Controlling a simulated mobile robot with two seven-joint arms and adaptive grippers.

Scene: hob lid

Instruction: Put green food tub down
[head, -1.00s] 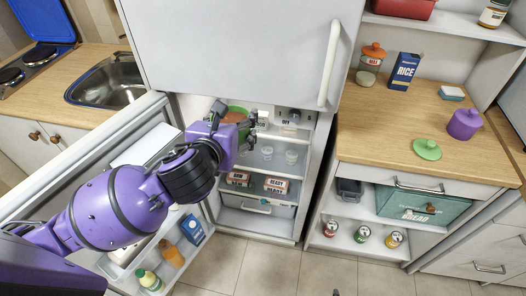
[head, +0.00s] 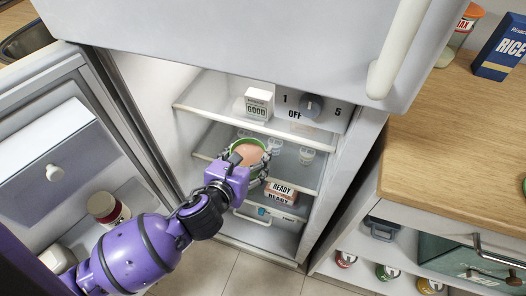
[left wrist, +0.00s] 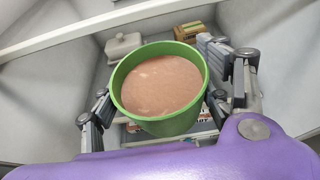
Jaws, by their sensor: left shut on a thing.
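The green food tub (head: 247,153) is round and open at the top, with a brownish-pink filling. My left gripper (head: 248,163) is shut on it inside the open fridge, in front of the middle shelf. In the left wrist view the tub (left wrist: 160,90) sits upright between the two fingers of the gripper (left wrist: 168,100). The gripper hides part of the shelf, and I cannot tell whether the tub's base touches anything. My right gripper is not in view.
Small clear glasses (head: 307,155) stand on the middle fridge shelf (head: 278,179). READY boxes (head: 281,191) sit below. A white GOOD box (head: 258,103) stands on the upper shelf near the dial (head: 312,105). The open fridge door (head: 70,135) is at left, a wooden counter (head: 450,135) at right.

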